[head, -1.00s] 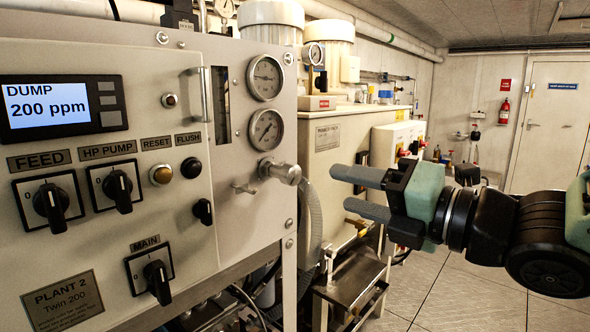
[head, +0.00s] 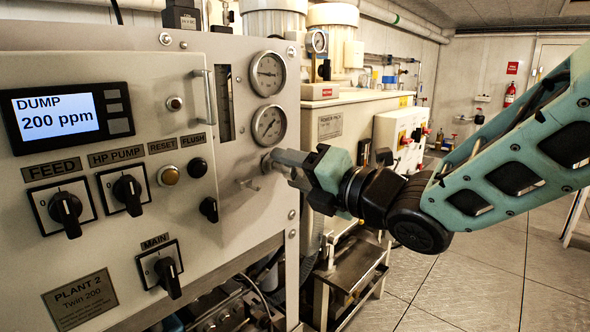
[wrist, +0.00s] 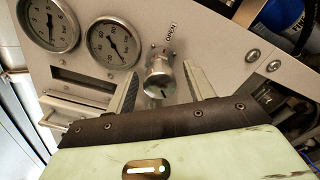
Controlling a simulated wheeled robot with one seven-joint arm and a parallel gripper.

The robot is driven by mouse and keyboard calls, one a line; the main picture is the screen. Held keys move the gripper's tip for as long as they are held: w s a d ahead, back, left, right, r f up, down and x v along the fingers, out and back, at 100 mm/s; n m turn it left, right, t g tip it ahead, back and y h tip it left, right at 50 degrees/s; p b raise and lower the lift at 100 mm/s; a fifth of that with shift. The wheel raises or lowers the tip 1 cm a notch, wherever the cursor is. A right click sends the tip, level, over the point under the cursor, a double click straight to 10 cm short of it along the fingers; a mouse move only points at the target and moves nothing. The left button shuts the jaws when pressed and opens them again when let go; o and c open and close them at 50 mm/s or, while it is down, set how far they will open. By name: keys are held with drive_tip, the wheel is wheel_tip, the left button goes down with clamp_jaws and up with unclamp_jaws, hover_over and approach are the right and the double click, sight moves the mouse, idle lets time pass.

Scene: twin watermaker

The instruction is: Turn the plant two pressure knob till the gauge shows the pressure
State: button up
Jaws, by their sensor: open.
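The plant two panel carries a silver pressure knob (wrist: 160,80) at its right side, below two round gauges. In the wrist view the knob sits between the two fingers of my open gripper (wrist: 163,88), with a gap visible on each side. In the head view my gripper (head: 277,163) is at the panel and covers most of the knob. The upper gauge (head: 268,74) and lower gauge (head: 269,125) have needles; the lower gauge also shows in the wrist view (wrist: 114,43). Their readings are too small to tell.
The panel has a display (head: 56,114) reading DUMP 200 ppm, FEED (head: 66,209), HP PUMP (head: 128,190) and MAIN (head: 168,272) switches. A metal stand (head: 352,275) is below my arm. Open floor lies at right.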

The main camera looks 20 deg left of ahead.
drive_tip(key=c, duration=1)
